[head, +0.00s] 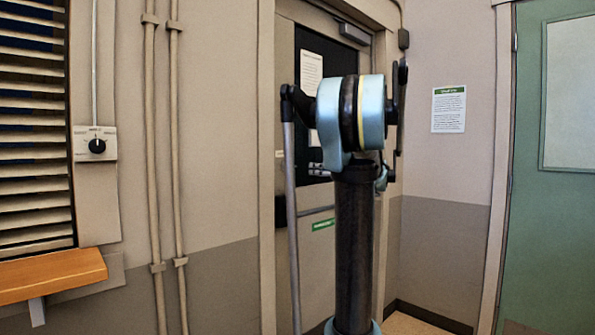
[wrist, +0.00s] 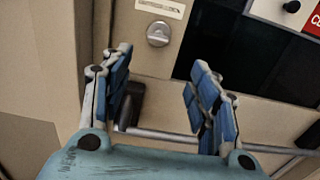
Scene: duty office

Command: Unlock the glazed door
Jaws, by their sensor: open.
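The beige glazed door (head: 284,218) stands behind my arm in the head view, with a dark glass pane (head: 311,60). In the wrist view, a round silver lock (wrist: 158,34) sits on the door beside the dark glass (wrist: 210,45), under a small label plate (wrist: 160,8). My gripper (wrist: 158,72) is open and empty. Its blue-padded fingers point toward the door, with the lock showing beyond the gap between their tips. The fingers look apart from the lock.
A horizontal metal bar (wrist: 185,135) with a dark end block (wrist: 130,105) crosses the door below the lock. A wooden ledge (head: 50,275) and a wall switch (head: 96,145) are at left. A green door (head: 550,230) is at right.

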